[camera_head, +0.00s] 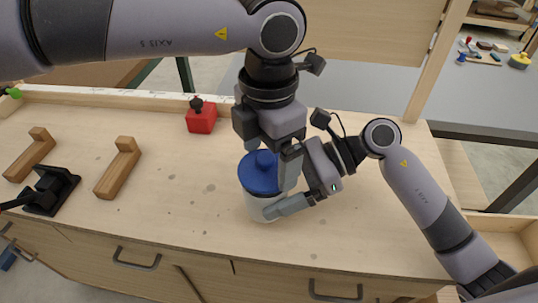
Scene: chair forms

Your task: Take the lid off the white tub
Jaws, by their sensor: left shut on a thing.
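The white tub (258,211) stands on the wooden workbench with its blue lid (258,180) on top. The lid has a round blue knob. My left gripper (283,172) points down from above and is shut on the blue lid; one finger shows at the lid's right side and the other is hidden. My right gripper (288,204) reaches in from the right, low at the tub's body. One of its fingers lies across the front of the tub; the other is hidden, so I cannot tell whether it grips. Whether there is a gap under the lid is unclear.
On the workbench (180,215) stand a red block with a black knob (201,117), two wooden L-shaped pieces (118,168) (32,155) and a black clamp-like tool (50,190). Bench space left of the tub is clear. Drawers with handles (136,260) are below the front edge.

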